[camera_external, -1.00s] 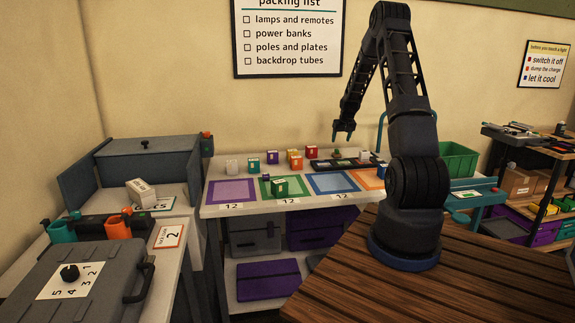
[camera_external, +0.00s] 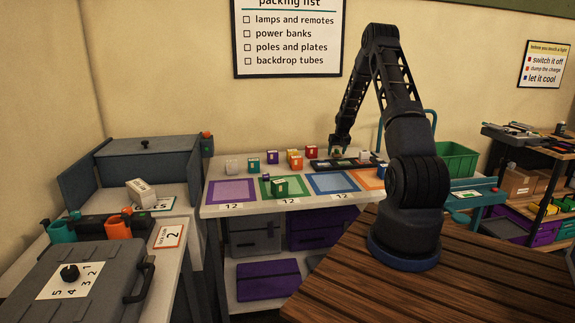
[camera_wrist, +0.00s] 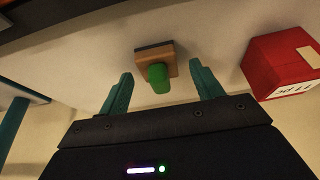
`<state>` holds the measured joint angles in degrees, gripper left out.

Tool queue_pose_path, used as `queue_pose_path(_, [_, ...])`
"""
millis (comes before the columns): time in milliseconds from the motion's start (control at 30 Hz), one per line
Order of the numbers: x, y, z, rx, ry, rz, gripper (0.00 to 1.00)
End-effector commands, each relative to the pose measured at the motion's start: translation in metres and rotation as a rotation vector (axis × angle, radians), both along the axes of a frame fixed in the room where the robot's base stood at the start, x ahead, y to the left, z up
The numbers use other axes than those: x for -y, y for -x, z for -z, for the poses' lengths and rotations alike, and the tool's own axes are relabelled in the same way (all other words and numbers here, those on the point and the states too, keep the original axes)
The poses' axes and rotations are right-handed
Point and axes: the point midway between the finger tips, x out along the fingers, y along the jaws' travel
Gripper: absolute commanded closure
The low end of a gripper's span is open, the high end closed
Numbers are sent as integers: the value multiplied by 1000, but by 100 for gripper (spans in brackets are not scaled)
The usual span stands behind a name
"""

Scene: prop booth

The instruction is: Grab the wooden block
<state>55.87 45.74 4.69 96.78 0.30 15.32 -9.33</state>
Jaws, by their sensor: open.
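A small wooden block (camera_wrist: 172,66) with a dark strip along its far edge and a rounded green piece (camera_wrist: 158,78) on it lies on the white table top in the wrist view. My gripper (camera_wrist: 161,71) is open, with its two teal fingers apart to the left and right of the block's near side. The fingers do not appear to touch it. In the external view my gripper (camera_external: 340,147) hangs low over the back of the table, near the dark tray; the block is too small there to tell clearly.
A red box (camera_wrist: 283,64) stands close to the right finger in the wrist view; it also shows left of my gripper in the external view (camera_external: 311,152). A green bin (camera_external: 455,160) stands right.

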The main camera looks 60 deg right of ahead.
Motion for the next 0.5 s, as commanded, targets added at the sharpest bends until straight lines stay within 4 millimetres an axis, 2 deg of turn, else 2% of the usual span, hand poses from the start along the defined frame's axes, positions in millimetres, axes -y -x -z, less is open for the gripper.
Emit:
queue_pose_path(133, [0,0,0,0,0,0,35])
queue_pose_path(400, [0,0,-1,0,0,0,86])
queue_pose_path(500, [0,0,-1,1,1,0,86])
